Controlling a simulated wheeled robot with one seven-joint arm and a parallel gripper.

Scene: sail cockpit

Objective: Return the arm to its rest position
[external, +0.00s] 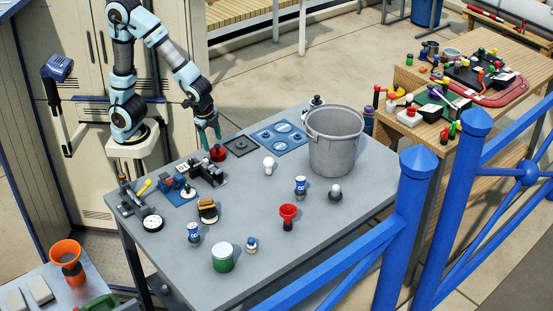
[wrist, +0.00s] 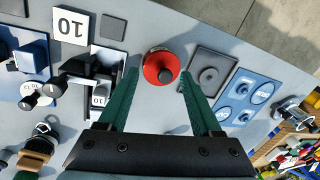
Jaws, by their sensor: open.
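My gripper (external: 209,130) is over the back left part of the grey table (external: 320,225), pointing down. In the wrist view its two green fingers (wrist: 158,90) are spread apart with nothing held between them. A red round object with a dark knob (wrist: 161,68) sits near the fingertips, between their lines. The same red object (external: 218,153) stands on the table just below my gripper in the external view. The gripper appears above it; whether any finger touches it is unclear.
Close by are a dark square plate (external: 240,146), a blue panel with round marks (external: 279,137) and a black fixture (external: 208,172). A grey bucket (external: 334,140) stands at the table's right. A blue railing (external: 404,230) runs along the front right.

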